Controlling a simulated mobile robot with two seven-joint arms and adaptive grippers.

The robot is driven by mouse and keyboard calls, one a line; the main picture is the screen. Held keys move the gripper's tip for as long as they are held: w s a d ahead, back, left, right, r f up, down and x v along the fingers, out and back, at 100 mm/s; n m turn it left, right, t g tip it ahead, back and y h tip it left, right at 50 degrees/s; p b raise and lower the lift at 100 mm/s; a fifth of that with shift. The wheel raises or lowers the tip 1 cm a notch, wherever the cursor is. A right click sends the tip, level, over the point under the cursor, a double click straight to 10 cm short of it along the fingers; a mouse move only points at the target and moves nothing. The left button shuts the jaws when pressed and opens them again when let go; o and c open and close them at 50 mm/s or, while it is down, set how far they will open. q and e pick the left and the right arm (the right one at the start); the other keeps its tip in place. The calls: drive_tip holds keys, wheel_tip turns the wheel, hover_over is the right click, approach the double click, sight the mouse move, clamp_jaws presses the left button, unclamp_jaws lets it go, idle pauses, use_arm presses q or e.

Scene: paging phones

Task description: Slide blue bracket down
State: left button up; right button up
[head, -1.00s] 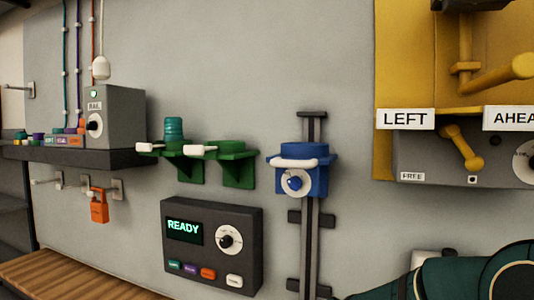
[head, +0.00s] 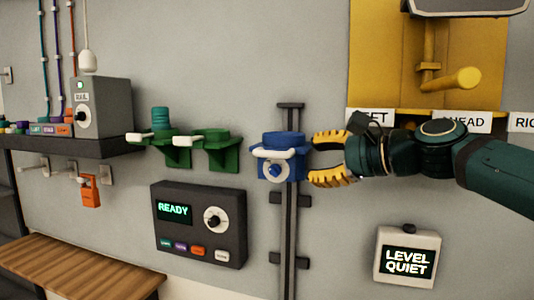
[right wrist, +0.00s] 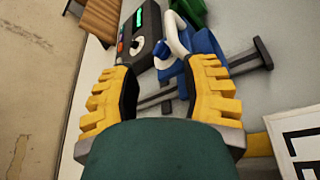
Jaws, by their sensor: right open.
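The blue bracket (head: 279,158) sits on a dark vertical rail (head: 288,218) on the wall, near the rail's upper end. It has a white bar across its front and a round white dial with a blue knob. My right gripper (head: 318,160) is just right of the bracket, its yellow fingers open and pointing left at it. In the right wrist view the blue bracket (right wrist: 205,45) shows beyond and between the open fingers (right wrist: 158,85). The fingers are not closed on it; whether they touch it I cannot tell. My left gripper is not in view.
Two green brackets (head: 217,148) are left of the blue one. A dark READY panel (head: 200,225) hangs below them. A LEVEL QUIET box (head: 407,256) is at lower right, under my arm. A yellow panel (head: 385,60) with a lever is above. The rail below the bracket has side tabs.

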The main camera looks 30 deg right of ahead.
sight(278, 154)
drive_tip(key=x, duration=0.3)
drive_tip(key=r+x, duration=0.1)
drive_tip(key=x, duration=0.3)
drive_tip(key=r+x, duration=0.1)
drive_tip(key=x, duration=0.3)
drive_tip(key=shift+w+a+p, duration=0.1)
drive_tip(key=shift+w+p, duration=0.2)
drive_tip(key=shift+p, duration=0.05)
clamp_jaws()
